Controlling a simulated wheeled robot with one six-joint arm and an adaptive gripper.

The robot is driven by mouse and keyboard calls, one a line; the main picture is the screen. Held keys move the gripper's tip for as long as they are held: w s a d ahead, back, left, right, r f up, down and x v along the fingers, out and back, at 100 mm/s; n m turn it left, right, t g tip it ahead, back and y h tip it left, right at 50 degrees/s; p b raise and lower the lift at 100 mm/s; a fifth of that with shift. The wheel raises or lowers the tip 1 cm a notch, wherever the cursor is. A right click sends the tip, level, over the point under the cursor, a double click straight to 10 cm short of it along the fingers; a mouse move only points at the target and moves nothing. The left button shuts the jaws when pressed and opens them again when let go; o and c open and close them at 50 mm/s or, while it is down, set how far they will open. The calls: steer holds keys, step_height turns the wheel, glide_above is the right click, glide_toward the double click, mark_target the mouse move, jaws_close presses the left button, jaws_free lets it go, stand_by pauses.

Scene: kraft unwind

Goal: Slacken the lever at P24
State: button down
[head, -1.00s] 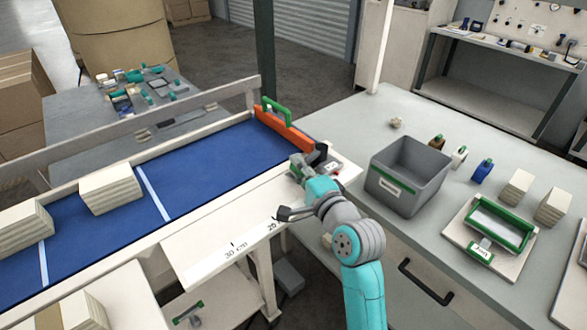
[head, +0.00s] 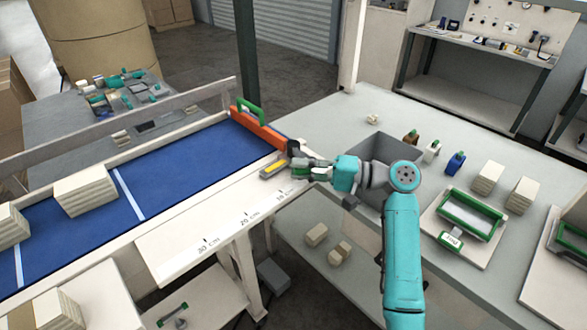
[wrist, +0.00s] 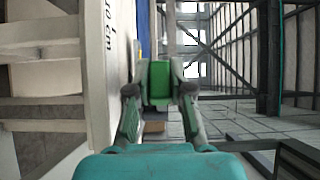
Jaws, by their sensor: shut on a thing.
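An orange stop bar (head: 258,132) with a green handle (head: 248,108) lies across the end of the blue belt (head: 190,155). A dark clamp (head: 294,150) is at the bar's near end. My gripper (head: 304,166) is beside this clamp, at the white scale ledge. In the wrist view, my gripper's fingers (wrist: 159,92) are shut on a green lever grip (wrist: 159,82). In the head view the lever is mostly hidden by my gripper. No P24 label can be read.
A yellow-marked block (head: 273,168) is just left of my gripper. A grey bin (head: 372,150) stands behind my arm. Bottles, pale blocks and a green-framed tray (head: 472,215) are on the right table. The ledge (head: 215,235) is clear along its printed scale.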

steer(key=shift+w+d+n+g, duration=0.15)
steer(key=shift+d+n+g, duration=0.3)
steer(key=shift+g, duration=0.3)
steer(key=shift+w+d+n+g, duration=0.15)
steer(key=shift+d+n+g, duration=0.25)
steer(key=shift+g, duration=0.35)
steer(key=shift+a, duration=0.1)
steer(key=c, duration=1)
jaws_free()
steer(key=shift+c, duration=0.2)
steer(key=d, duration=1.2)
steer(key=shift+w, duration=0.25)
